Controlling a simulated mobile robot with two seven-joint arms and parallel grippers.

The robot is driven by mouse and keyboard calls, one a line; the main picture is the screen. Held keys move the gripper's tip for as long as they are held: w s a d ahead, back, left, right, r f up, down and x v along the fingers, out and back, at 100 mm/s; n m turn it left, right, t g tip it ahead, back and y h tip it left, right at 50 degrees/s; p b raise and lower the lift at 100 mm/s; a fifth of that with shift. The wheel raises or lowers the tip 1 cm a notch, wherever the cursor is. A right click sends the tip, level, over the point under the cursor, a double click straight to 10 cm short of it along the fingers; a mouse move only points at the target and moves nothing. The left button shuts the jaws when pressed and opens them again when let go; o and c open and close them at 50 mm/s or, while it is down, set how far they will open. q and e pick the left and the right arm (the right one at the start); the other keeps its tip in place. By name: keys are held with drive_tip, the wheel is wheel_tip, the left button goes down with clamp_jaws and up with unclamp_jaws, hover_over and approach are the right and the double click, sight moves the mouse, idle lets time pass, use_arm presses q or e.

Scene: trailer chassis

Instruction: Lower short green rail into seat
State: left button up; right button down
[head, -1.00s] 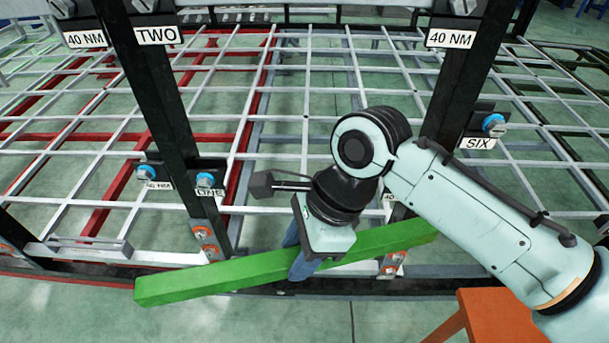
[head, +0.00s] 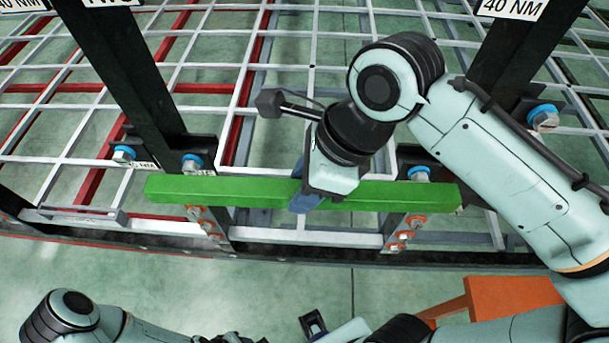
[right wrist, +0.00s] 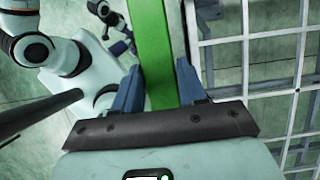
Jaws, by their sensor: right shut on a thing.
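The short green rail (head: 240,192) lies nearly level across the head view, in front of two dark posts. The rail also runs between the fingers in the right wrist view (right wrist: 150,40). Below the rail, bolted brackets show on the left (head: 208,225) and right (head: 402,232); the rail appears above them, and contact cannot be told. No seat is clearly marked. My left gripper (head: 313,323) is low in the head view, apart from the rail, its jaw state unclear.
A grey and red lattice frame (head: 215,75) spreads behind the rail. An orange stand (head: 512,292) is at lower right. Green floor shows in front of the chassis edge.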

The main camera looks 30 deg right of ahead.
drive_tip(key=shift+r, duration=0.1)
drive_tip(key=shift+w+d, duration=0.15)
drive_tip(key=shift+w, duration=0.1)
use_arm(q)
drive_tip(key=w+r+p, duration=0.5)
drive_tip(key=r, duration=0.2)
use_arm(e)
drive_tip(key=w+d, duration=0.7)
drive_tip(key=w, duration=0.4)
use_arm(q)
drive_tip(key=s+f+b, duration=0.1)
drive_tip(key=f, duration=0.1)
drive_tip(key=s+f+b, duration=0.2)
drive_tip(key=shift+s+f, duration=0.3)
use_arm(e)
wheel_tip(320, 180, down, 8)
drive_tip(key=shift+w, duration=0.3)
use_arm(q)
drive_tip(key=shift+f, duration=0.15)
use_arm(e)
drive_tip(key=shift+f, duration=0.2)
drive_tip(key=c, duration=0.5)
unclamp_jaws()
drive_tip(key=shift+c, duration=0.2)
drive_tip(key=shift+d+f, duration=0.1)
drive_tip(key=shift+f, duration=0.05)
